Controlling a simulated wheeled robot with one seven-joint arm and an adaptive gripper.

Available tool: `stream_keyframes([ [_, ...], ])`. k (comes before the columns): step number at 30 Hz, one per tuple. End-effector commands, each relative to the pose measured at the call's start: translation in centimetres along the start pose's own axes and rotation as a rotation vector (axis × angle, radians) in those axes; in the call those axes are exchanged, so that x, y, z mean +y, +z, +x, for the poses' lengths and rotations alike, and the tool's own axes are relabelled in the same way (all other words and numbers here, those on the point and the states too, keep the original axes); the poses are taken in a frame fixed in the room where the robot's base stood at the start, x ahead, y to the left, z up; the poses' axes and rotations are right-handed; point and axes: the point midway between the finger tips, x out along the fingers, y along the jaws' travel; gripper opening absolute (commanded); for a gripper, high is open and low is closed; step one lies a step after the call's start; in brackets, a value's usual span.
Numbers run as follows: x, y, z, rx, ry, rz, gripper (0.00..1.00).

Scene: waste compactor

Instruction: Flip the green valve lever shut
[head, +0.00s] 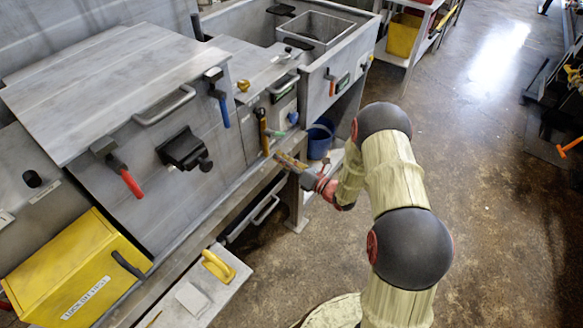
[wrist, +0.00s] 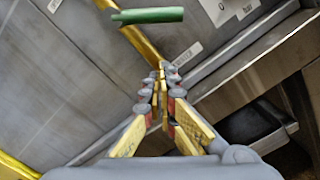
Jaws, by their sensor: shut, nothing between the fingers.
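The green valve lever (wrist: 148,15) shows at the top of the wrist view, lying nearly level across a yellow bar (wrist: 137,38). In the head view the lever (head: 274,133) is a small green piece low on the machine's front, beside an upright yellow handle (head: 262,130). My gripper (wrist: 163,70) is shut and empty. Its fingertips are below the green lever in the wrist view, apart from it. They overlap the lower end of the yellow bar, and I cannot tell whether they touch it. In the head view my gripper (head: 280,158) is just below the lever.
A blue-handled lever (head: 220,107) and a red-handled lever (head: 131,182) are on the front panels to the left. A blue bucket (head: 320,138) stands under the machine. A yellow box (head: 75,272) is at lower left.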

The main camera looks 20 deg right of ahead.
Motion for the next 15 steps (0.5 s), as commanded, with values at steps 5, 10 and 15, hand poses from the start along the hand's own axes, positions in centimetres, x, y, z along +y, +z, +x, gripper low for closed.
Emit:
stream_keyframes([
  [5,-0.1,2.3,1.0,-0.002,0.000,-0.004,0.00],
  [10,0.0,3.5,1.3,0.000,0.000,-0.002,0.00],
  [15,0.0,3.9,1.3,0.000,-0.001,-0.001,0.00],
])
